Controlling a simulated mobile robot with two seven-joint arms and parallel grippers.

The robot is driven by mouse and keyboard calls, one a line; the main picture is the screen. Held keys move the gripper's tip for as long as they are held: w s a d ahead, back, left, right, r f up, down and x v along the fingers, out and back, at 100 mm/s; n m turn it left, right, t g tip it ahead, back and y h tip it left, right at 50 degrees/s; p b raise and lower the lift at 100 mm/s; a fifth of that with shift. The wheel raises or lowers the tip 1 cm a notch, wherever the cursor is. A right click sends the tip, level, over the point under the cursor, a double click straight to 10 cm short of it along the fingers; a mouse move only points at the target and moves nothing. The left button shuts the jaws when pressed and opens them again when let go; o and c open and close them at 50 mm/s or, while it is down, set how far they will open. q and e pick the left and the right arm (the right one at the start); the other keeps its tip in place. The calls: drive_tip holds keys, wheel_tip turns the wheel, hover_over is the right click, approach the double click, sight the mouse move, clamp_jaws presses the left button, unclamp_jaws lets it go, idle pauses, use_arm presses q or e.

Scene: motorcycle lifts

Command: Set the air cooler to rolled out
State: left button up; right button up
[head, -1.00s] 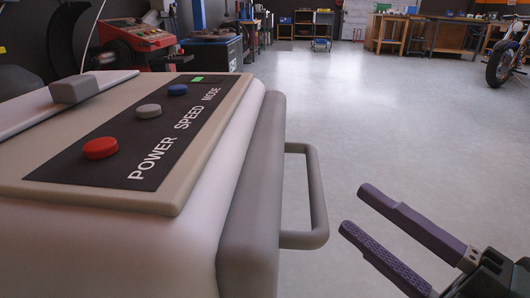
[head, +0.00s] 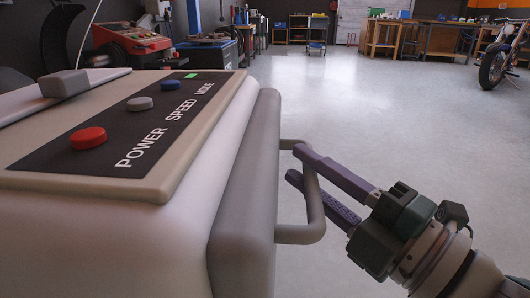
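The air cooler (head: 190,215) fills the left of the head view, a pale cabinet with a dark control panel (head: 125,125) on top marked POWER, SPEED and MODE. A grey loop handle (head: 316,215) sticks out from its right side. My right gripper (head: 295,164) is at the upper part of this handle, its two purple fingers spread apart and pointing at the cooler's side. The fingers overlap the handle bar in the picture; I cannot tell whether they touch it. My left gripper is not in view.
Open grey floor (head: 400,130) lies to the right of and beyond the cooler. A red machine (head: 130,42) and a blue cabinet (head: 207,60) stand behind it at the left. Workbenches (head: 420,38) line the back, and a motorcycle (head: 500,58) stands at the far right.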

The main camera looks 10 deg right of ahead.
clamp_jaws()
idle(1.0)
